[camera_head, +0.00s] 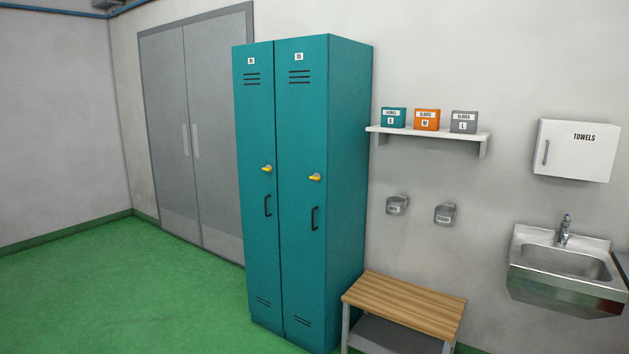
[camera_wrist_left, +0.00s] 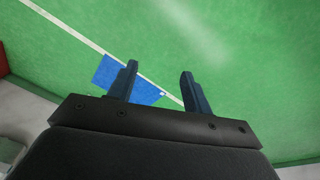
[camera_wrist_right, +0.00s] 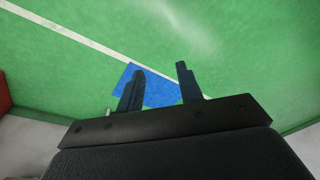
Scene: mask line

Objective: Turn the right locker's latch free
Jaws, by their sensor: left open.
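The right locker (camera_head: 304,130) is the right door of a tall teal two-door cabinet in the head view, and it looks shut. Its yellow latch (camera_head: 315,177) sits at mid-height, above a black bar handle (camera_head: 315,218). The left locker (camera_head: 258,130) has a similar yellow latch (camera_head: 267,169) and handle (camera_head: 267,206). My left gripper (camera_wrist_left: 158,70) is open and empty over the green floor in the left wrist view. My right gripper (camera_wrist_right: 160,70) is open and empty over the floor in the right wrist view. Neither gripper shows in the head view, and both are away from the lockers.
A wooden-topped bench (camera_head: 405,303) stands right of the lockers. Above it are a shelf (camera_head: 430,133) with glove boxes and two small wall holders. A sink (camera_head: 565,265) and towel dispenser (camera_head: 575,150) are at the right. The green floor (camera_head: 130,290) left of the lockers is clear.

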